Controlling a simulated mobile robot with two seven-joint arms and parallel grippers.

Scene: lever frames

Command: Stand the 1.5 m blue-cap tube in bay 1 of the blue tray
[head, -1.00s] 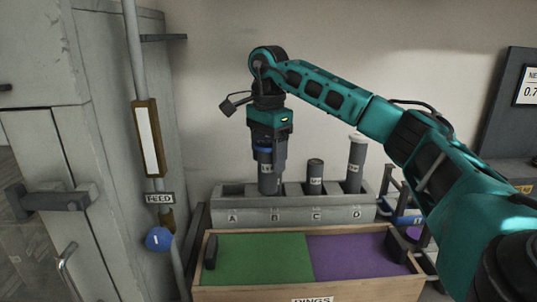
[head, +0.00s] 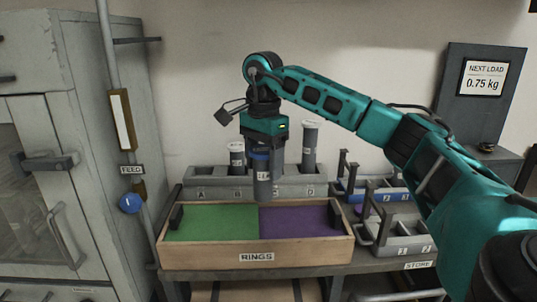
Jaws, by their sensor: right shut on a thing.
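My right gripper (head: 262,148) points down and is shut on a dark grey tube (head: 262,182) with a blue band at its top and a pale label. The tube hangs upright, in front of the grey rack and over the back edge of the rings box. Its label is too small to read. The blue tray (head: 398,183) stands at the right, behind a grey tray, with upright grey brackets and blue number plates; part of it is hidden. My left gripper is not in view.
The grey rack (head: 179,190) holds a shorter white-capped tube (head: 237,160) and a taller one (head: 310,145). The rings box (head: 175,257) has green and purple sections. The grey tray (head: 412,243) is at the right. A cabinet and pole (head: 112,70) stand left.

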